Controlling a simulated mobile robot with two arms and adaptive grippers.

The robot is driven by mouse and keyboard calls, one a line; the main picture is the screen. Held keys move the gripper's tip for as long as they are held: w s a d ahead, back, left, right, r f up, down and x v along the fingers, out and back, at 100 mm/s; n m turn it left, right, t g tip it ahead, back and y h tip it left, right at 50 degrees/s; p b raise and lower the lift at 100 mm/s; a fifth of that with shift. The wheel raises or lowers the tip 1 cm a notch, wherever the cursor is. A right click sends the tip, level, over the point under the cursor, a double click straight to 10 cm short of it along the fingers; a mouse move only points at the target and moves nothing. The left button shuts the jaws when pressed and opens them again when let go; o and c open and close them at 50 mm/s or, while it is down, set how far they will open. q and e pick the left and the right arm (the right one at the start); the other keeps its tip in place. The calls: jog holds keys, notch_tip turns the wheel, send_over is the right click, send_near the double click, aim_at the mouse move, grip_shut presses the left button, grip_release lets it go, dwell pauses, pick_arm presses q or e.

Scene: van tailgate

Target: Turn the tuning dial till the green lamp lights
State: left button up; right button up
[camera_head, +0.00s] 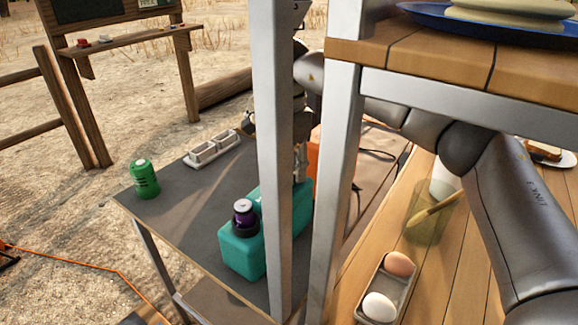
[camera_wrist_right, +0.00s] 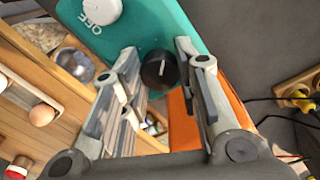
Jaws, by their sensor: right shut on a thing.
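The tuning dial (camera_wrist_right: 160,70) is a round black knob with a white mark, on a teal unit (camera_wrist_right: 185,22) in the right wrist view. A white dial (camera_wrist_right: 102,10) marked OFF sits on the same face. My right gripper (camera_wrist_right: 160,66) has a finger on each side of the black dial and is shut on it. In the head view the teal unit (camera_head: 243,256) stands on a grey table, partly behind a metal post. The post also hides most of my right gripper there. I see no green lamp in either view. My left gripper is out of view.
Metal posts (camera_head: 275,160) and a wooden shelf (camera_head: 440,55) stand in front of the grey table (camera_head: 190,215). It also holds a green can (camera_head: 144,180) and a pale divided tray (camera_head: 212,149). An orange box (camera_wrist_right: 182,122) is beside the unit. Eggs (camera_head: 379,306) lie at lower right.

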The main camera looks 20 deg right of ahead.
jog(key=o, duration=1)
jog(key=shift+o, duration=0.2)
notch_tip(320, 180, up, 8)
jog(key=shift+f, duration=0.25)
